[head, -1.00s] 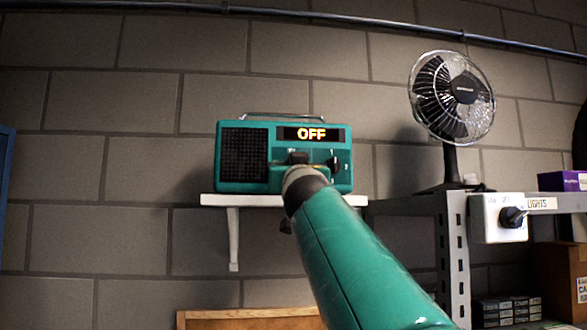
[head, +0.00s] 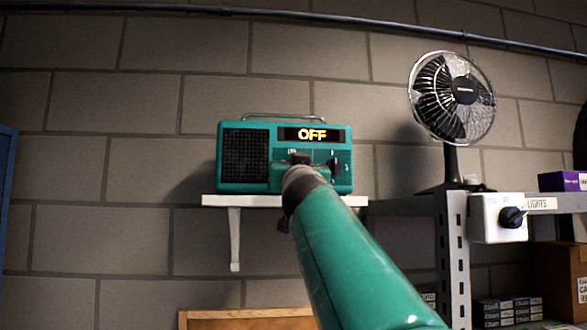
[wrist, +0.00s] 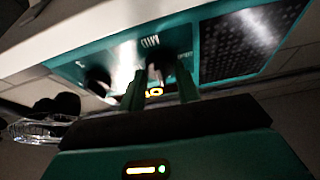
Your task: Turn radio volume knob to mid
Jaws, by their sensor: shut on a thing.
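The teal radio (head: 205,200) sits on a white wall shelf, with its lit display (head: 312,134) reading OFF. Its front has two dark knobs. My gripper (wrist: 162,82) is at the left knob (head: 299,158), shut on it. The wrist view is upside down and shows this knob (wrist: 172,62) at the fingertips, beside a label that seems to read MID. The fingers partly hide it, so its pointer is hard to read. The other knob (head: 333,164) is free, to the right; it also shows in the wrist view (wrist: 98,80).
The shelf (head: 220,201) is narrow, on a grey block wall. A desk fan (head: 453,98) stands on a metal rack at right. A white LIGHTS switch box (head: 490,218) with a dark knob is on the rack's front. The wall left of the radio is clear.

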